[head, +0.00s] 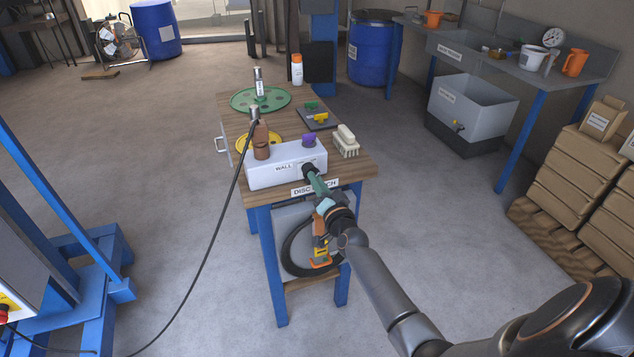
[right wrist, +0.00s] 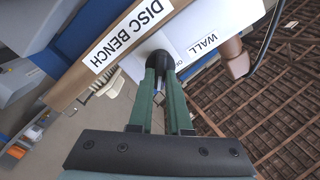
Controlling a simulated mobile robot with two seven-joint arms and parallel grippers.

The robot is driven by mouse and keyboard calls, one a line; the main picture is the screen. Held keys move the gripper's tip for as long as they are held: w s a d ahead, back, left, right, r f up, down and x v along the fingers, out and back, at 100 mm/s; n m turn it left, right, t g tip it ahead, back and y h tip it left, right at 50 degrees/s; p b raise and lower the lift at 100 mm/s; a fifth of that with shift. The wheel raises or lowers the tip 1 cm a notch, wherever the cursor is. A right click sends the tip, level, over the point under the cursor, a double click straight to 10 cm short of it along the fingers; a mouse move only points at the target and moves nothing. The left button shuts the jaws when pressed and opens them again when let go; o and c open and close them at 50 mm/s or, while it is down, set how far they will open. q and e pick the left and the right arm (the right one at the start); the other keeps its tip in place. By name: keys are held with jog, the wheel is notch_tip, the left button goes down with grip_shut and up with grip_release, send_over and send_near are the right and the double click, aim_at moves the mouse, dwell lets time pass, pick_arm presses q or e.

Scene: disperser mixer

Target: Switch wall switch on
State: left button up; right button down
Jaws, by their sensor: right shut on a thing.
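The wall switch is a white box (head: 258,177) labelled WALL on the front edge of the wooden disc bench (head: 362,167). It also shows in the right wrist view (right wrist: 222,20). A round black knob (right wrist: 157,62) sits on its front face. My right gripper (head: 313,178) reaches the box's front from the lower right. Its green fingers (right wrist: 160,82) are shut on the black knob, with the tips around it. A small marking beside the knob is partly hidden, and the knob's setting cannot be read. My left gripper is not in view.
On the bench are a brown plug (head: 261,150) with a black cable, a purple piece (head: 309,140), a brush (head: 345,141), a green disc (head: 246,98) and a yellow disc (head: 245,139). A blue frame (head: 95,270) stands left. Cardboard boxes (head: 570,180) stand right.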

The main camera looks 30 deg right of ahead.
jog(key=shift+m, duration=0.4)
jog(key=c, duration=0.9)
grip_release()
jog(key=shift+o, duration=0.2)
jog(key=shift+s, duration=0.1)
jog(key=p+v, duration=0.1)
jog(key=v, duration=1.1)
jog(key=shift+s, duration=0.2)
jog(key=shift+a+f, duration=0.1)
